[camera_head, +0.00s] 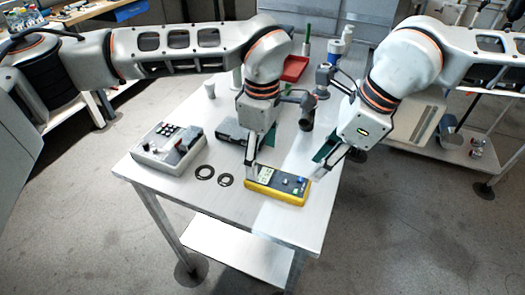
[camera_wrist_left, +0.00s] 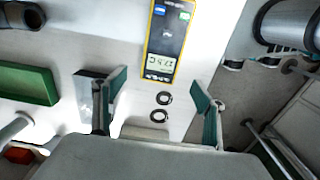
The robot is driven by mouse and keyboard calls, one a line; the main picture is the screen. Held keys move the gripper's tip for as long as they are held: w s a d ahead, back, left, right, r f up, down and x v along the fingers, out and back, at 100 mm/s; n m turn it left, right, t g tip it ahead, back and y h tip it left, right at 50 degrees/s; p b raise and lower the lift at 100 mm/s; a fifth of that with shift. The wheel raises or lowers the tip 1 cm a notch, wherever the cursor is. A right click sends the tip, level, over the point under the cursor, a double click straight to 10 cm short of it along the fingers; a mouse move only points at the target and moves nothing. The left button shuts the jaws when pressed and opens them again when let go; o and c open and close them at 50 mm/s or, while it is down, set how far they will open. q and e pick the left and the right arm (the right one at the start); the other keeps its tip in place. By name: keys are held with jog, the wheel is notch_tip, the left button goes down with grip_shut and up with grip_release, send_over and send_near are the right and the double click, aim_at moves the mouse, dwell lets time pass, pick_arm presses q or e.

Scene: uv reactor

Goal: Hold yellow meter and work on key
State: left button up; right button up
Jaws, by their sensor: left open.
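The yellow meter (camera_head: 262,186) with a dark face lies flat near the front edge of the white table. Its lit display and coloured keys also show in the left wrist view, where the meter (camera_wrist_left: 165,42) lies beyond the fingertips. A blue key (camera_head: 300,181) is at its right end. My left gripper (camera_head: 260,152) is open and empty above the meter's left end; its two green-padded fingers stand apart in the left wrist view (camera_wrist_left: 160,102). My right gripper (camera_head: 337,156) hangs above and right of the meter, pointing down; its finger gap is unclear.
A grey control box (camera_head: 168,151) stands at the table's left, with two black rings (camera_head: 204,172) beside it. A dark box (camera_head: 231,131) is behind my left gripper.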

aim_at(262, 175)
pick_arm(q)
notch_tip(262, 175, down, 7)
jog(key=shift+f, duration=0.15)
dwell(0.4)
jog(key=c, duration=1.4)
pick_arm(e)
grip_shut()
